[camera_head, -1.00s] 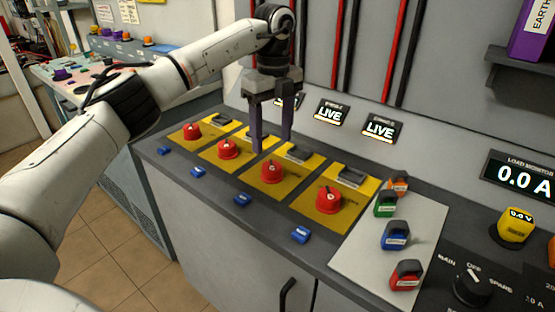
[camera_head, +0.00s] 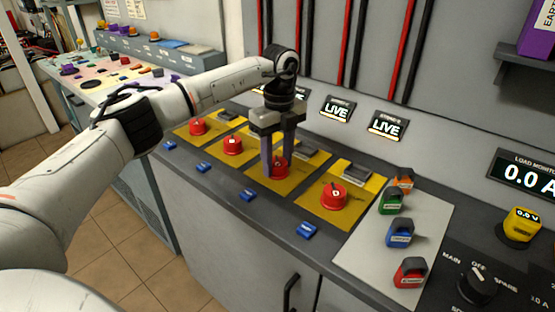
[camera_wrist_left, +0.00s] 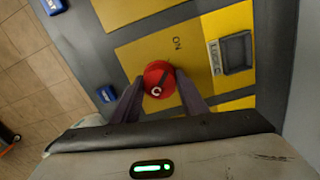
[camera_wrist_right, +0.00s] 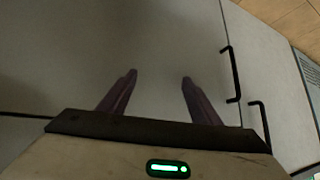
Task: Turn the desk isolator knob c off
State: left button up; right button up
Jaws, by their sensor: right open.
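Red knob C (camera_head: 279,168) sits on a yellow plate on the desk, third in a row of red knobs. In the left wrist view, knob C (camera_wrist_left: 159,77) bears a white C, and "ON" is printed beside it. My left gripper (camera_head: 278,172) points down over it, one finger on each side; the fingertips are very close to its rim. I cannot tell if they touch it. My right gripper (camera_wrist_right: 159,78) is open and empty, before pale cabinet doors.
Red knob D (camera_head: 333,195) is to the right, knob B (camera_head: 233,146) to the left. Blue tags (camera_head: 247,194) line the front edge. A grey plate (camera_head: 372,250) at right holds several coloured padlock-like pieces. Lit LIVE signs (camera_head: 387,126) stand behind.

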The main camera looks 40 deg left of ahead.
pick_arm(q)
jog(key=c, duration=0.3)
pick_arm(e)
jog(key=shift+s, duration=0.1)
